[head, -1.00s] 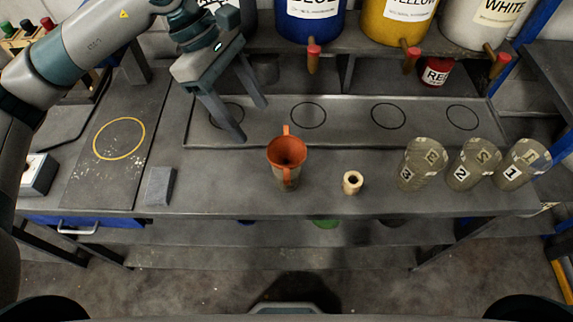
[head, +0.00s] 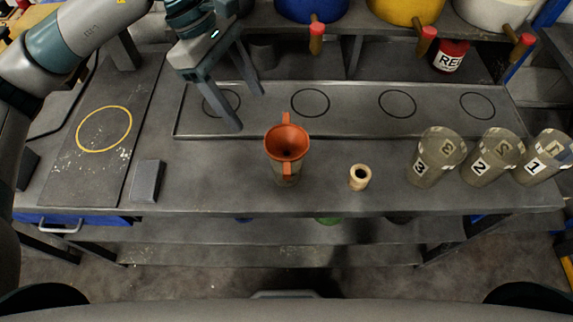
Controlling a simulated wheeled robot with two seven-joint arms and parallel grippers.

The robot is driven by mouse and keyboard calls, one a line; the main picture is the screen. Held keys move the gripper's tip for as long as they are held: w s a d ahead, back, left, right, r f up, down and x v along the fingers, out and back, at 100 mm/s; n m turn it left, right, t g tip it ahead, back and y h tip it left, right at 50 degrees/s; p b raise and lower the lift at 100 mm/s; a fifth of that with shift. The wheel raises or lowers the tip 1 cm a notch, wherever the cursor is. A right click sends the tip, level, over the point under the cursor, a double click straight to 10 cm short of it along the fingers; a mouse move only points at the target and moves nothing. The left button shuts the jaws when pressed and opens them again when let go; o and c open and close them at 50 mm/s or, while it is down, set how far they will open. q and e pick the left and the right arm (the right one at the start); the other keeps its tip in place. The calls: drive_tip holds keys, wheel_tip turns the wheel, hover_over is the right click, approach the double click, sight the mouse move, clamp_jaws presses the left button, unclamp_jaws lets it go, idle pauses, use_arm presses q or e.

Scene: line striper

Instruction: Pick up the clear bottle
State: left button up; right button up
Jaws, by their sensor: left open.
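A see-through, greyish bottle (head: 284,180) stands on the bench, mostly hidden under an orange funnel (head: 287,143) with upright tabs. I cannot tell how the funnel sits on it. My left gripper (head: 246,110) is open and empty, fingers pointing down, above and left of the funnel, near the leftmost black circle (head: 222,103) of a long tray. It is apart from the bottle and the funnel. My right gripper is not in view.
A beige ring-shaped piece (head: 359,177) stands right of the bottle. Cloudy cups numbered 3 (head: 432,160), 2 (head: 488,160) and 1 (head: 543,160) stand farther right. A grey block (head: 147,181) lies left. Paint drums and a red can (head: 450,57) are behind.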

sight(270, 143)
use_arm(q)
drive_tip(key=shift+p+x, duration=2.2)
drive_tip(key=shift+x, duration=3.65)
drive_tip(key=shift+d, duration=0.1)
drive_tip(key=shift+d+f+p, duration=0.15)
drive_tip(key=shift+f+p, duration=0.15)
drive_tip(key=shift+p, duration=0.05)
drive_tip(key=p+x, duration=0.1)
drive_tip(key=x, duration=0.3)
drive_tip(key=shift+s+p, duration=0.1)
drive_tip(key=shift+p, duration=0.25)
drive_tip(key=shift+d+f, duration=0.15)
drive_tip(key=shift+f, duration=0.3)
